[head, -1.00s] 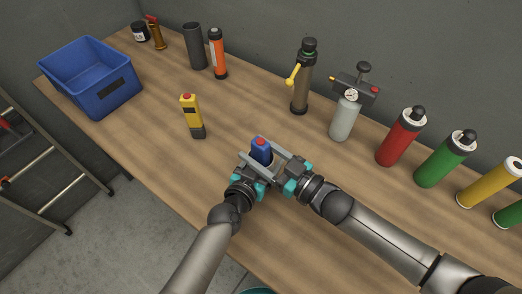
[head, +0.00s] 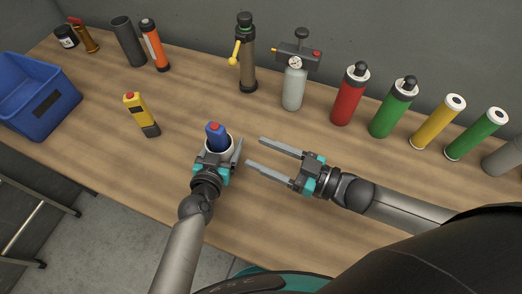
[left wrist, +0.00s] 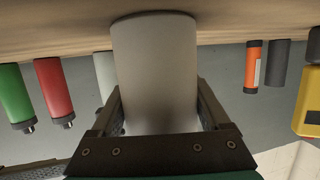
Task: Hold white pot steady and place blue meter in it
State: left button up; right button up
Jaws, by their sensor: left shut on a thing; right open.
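The white pot (head: 231,152) stands on the table in the head view, mostly hidden by my left gripper. My left gripper (head: 222,152) is shut on the pot, one finger on each side. In the left wrist view the pot (left wrist: 155,70) fills the space between the fingers. The blue meter (head: 216,136) with a red top stands upright in the pot, its upper part showing above the rim. My right gripper (head: 256,155) is open and empty, to the right of the pot and apart from it, fingers pointing at it.
A pump (head: 247,55), a grey bottle with a gauge (head: 294,88) and several coloured cylinders (head: 348,97) line the wall side. Bare table lies between.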

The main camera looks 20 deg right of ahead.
pick_arm(q)
jog(key=o, duration=1.3)
jog(key=shift+c, duration=0.2)
jog(key=v, duration=1.2)
